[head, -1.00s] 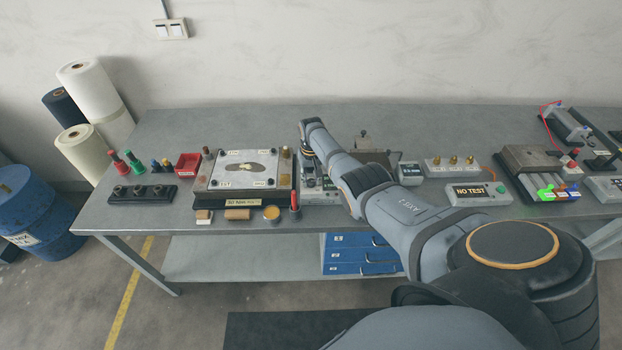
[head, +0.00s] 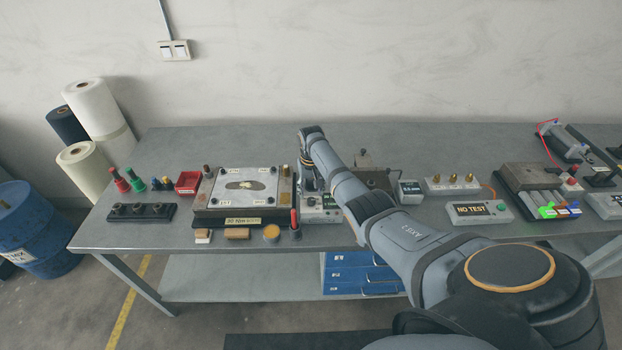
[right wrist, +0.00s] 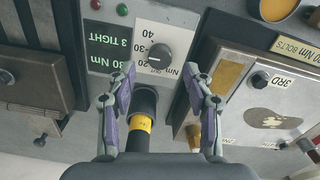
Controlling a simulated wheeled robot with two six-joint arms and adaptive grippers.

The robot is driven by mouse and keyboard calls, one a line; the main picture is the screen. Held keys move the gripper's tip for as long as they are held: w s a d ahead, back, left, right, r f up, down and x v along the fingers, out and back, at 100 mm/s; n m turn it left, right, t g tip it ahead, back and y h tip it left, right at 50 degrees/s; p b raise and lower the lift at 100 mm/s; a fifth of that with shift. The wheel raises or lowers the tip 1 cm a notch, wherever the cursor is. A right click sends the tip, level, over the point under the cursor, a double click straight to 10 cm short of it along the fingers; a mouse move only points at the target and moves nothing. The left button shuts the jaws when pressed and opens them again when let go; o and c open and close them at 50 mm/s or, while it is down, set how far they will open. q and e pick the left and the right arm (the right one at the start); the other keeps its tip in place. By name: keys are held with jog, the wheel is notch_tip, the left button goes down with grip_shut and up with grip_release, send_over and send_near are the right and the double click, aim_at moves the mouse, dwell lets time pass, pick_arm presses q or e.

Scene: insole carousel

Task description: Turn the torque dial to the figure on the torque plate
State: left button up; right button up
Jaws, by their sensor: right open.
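The torque dial (right wrist: 158,55), a dark round knob, sits on a pale panel with figures around it in the right wrist view. I cannot tell which figure it points to. The torque plate (head: 243,221) is a cream label on the front of the press-like fixture; it seems to read 30 Nm, and part of it shows in the right wrist view (right wrist: 298,48). My right gripper (right wrist: 160,88) is open, its fingers apart just short of the dial. A black cylinder with a yellow band (right wrist: 145,115) stands between and below the fingers. My left gripper is not in view.
The control box (head: 318,212) carries a green-lettered display (right wrist: 108,48) beside the dial. The fixture (head: 245,190) stands close on its left in the head view. A red-topped tool (head: 294,220) and an orange-topped cup (head: 271,233) stand in front. A NO TEST box (head: 470,211) lies to the right.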

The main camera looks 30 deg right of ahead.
aim_at(311, 199)
notch_tip(311, 199, up, 8)
jog(key=shift+r, duration=0.25)
dwell(0.4)
